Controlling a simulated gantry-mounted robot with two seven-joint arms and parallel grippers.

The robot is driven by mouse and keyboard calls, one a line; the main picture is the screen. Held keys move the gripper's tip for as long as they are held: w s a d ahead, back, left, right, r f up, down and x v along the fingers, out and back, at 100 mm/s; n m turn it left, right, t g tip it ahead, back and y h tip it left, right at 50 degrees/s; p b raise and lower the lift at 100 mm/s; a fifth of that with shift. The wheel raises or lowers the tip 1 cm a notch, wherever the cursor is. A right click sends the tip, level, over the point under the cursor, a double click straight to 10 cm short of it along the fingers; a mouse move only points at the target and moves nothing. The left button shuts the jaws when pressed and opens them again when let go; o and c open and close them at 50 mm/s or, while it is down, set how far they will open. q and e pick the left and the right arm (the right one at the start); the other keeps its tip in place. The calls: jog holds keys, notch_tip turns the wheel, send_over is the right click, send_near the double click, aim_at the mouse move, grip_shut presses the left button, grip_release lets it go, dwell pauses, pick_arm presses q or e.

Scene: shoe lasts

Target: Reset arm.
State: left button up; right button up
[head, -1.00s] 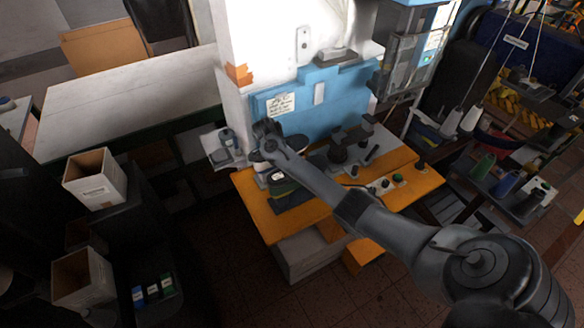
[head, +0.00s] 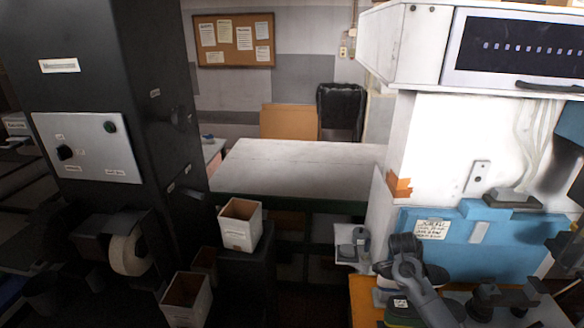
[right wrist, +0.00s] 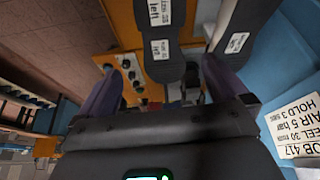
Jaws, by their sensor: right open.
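My right arm comes in at the lower right of the head view, its wrist (head: 404,250) over the left part of the orange bench. A dark labelled shoe last (head: 402,308) shows just below it. In the right wrist view my right gripper (right wrist: 160,82) is open, its two fingers spread apart. A dark last with white labels reading "left" (right wrist: 158,38) shows beyond and between the fingertips. Another dark labelled last (right wrist: 245,28) is at the upper right, by the right finger. I cannot tell whether the fingers touch either. My left gripper is not in view.
A blue machine front (head: 450,240) stands right behind my right wrist. A small grey device (head: 353,245) is left of it. A long pale table (head: 295,170) lies behind; a dark cabinet (head: 90,100) fills the left.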

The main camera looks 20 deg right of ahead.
jog(key=s+a+f+n+t+p, duration=0.1)
jog(key=s+a+n+p, duration=0.1)
jog(key=s+a+n, duration=0.4)
jog(key=s+a+f+n+t+y+p, duration=0.15)
jog(key=a+n, duration=0.25)
jog(key=a, duration=0.5)
jog(key=s+a+f+n+t+p, duration=0.1)
jog(key=s+a+f+n+p, duration=0.15)
jog(key=s+a+n, duration=0.35)
jog(key=s+a+r+n+t+y+p, duration=0.2)
jog(key=s+a+r+n+y+p, duration=0.1)
jog(key=s+a+r+n, duration=0.5)
jog(key=s+a+r+p, duration=0.1)
jog(key=s+a+r, duration=0.2)
jog(key=s+a, duration=0.1)
jog(key=shift+s+a+r, duration=0.15)
jog(key=shift+a+r, duration=0.05)
jog(key=shift+a, duration=0.1)
